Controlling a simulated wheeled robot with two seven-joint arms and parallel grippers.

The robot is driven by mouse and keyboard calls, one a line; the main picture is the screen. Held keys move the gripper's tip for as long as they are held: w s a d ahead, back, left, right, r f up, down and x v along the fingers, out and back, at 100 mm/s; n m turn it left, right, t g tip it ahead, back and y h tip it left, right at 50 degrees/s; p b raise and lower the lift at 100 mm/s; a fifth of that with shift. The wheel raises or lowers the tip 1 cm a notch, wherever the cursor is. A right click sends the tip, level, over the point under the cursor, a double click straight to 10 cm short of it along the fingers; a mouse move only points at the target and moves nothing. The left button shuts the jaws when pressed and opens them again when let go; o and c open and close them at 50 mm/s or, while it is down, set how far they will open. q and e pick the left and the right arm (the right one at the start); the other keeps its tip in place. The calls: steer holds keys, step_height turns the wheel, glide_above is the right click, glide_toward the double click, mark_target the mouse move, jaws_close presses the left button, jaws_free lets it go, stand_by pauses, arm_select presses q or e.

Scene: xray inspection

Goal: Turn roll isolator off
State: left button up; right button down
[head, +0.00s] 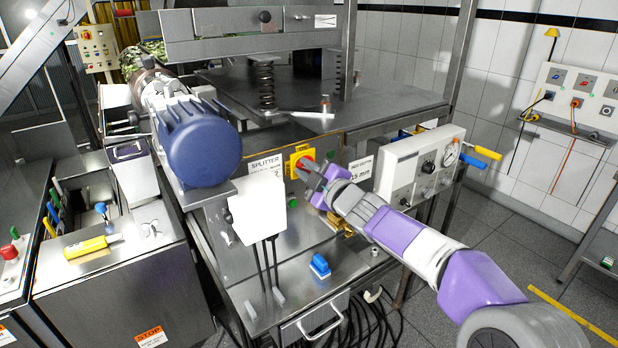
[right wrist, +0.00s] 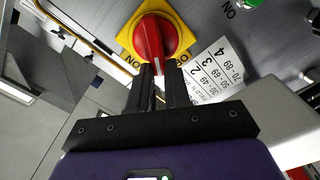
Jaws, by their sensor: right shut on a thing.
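The roll isolator is a red rotary knob (right wrist: 155,38) on a yellow square plate (right wrist: 126,38), mounted on the steel machine's front. In the head view its yellow plate (head: 291,166) shows beside the SPLITTER label, with the knob partly hidden by my gripper. My right gripper (head: 318,180) reaches it from the right. In the right wrist view my right gripper's fingers (right wrist: 159,72) are close together, shut on the knob's lower end. A white mark on the knob points toward the fingers. Lettering on the plate is partly hidden by them. My left gripper is not in view.
A blue motor (head: 203,150) juts out left of the isolator. A white gauge panel (head: 420,166) stands just right of my right gripper.

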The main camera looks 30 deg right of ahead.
steer(key=shift+a+f+n+b, duration=0.1)
steer(key=shift+f+n+b, duration=0.15)
steer(key=shift+n+b, duration=0.65)
steer(key=shift+a+f+n+b, duration=0.1)
steer(key=shift+f+n+b, duration=0.3)
steer(key=shift+n, duration=0.9)
steer(key=shift+a+f+n+b, duration=0.1)
steer(key=shift+f+n+b, duration=0.05)
steer(key=shift+n+b, duration=0.8)
steer(key=shift+d+n, duration=0.1)
steer(key=shift+n, duration=0.25)
steer(key=c, duration=1.1)
jaws_free()
steer(key=shift+s, duration=0.15)
steer(key=s, duration=0.2)
steer(key=s+p, duration=0.1)
steer(key=s, duration=0.4)
steer(key=shift+s+d, duration=0.15)
steer(key=shift+d, duration=0.15)
